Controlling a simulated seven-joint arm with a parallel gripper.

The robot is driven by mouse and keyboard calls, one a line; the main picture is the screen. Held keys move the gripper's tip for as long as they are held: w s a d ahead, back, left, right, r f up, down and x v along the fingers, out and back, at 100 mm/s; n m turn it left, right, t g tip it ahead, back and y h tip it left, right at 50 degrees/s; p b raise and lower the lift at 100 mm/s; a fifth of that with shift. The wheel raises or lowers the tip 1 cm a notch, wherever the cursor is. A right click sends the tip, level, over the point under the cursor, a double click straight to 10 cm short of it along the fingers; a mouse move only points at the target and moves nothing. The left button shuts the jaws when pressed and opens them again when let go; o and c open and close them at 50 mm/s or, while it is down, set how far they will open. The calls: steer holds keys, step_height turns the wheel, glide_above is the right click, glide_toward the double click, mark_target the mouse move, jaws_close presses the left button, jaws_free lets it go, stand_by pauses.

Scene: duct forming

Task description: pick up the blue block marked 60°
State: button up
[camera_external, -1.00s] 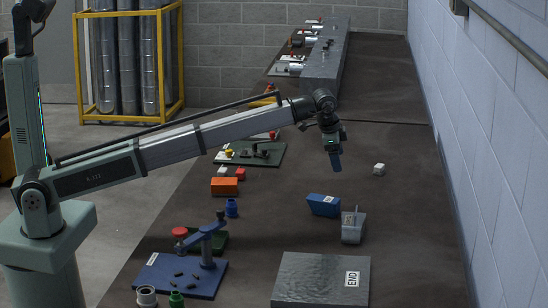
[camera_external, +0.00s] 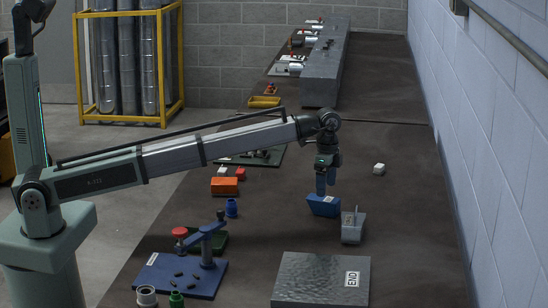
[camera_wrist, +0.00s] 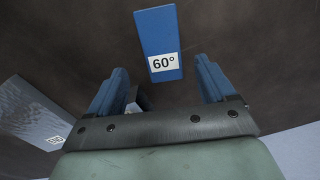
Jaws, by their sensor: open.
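The blue block (camera_external: 323,207) lies on the dark bench, left of and behind a grey container. In the wrist view the blue block (camera_wrist: 157,40) shows its white 60° label and lies lengthwise ahead of the jaws. My gripper (camera_external: 323,190) points down just above the block in the external view. In the wrist view the two blue fingers of my gripper (camera_wrist: 160,85) are spread apart with nothing between their tips. The block's labelled end is near the gap between them.
A grey container (camera_external: 352,229) stands close to the block's right. A grey metal slab (camera_external: 320,282) marked END lies in front. A white cube (camera_external: 379,169) is to the right. An orange block (camera_external: 224,187) and a blue fixture plate (camera_external: 170,276) are to the left.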

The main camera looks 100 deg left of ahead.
mark_target(325, 199)
steer(key=shift+s+a+f, duration=0.1)
steer(key=shift+f, duration=1.7)
steer(key=shift+a+f, duration=0.1)
steer(key=shift+f, duration=1.7)
steer(key=shift+f, duration=0.25)
steer(key=shift+c, duration=0.5)
steer(key=c, duration=1.2)
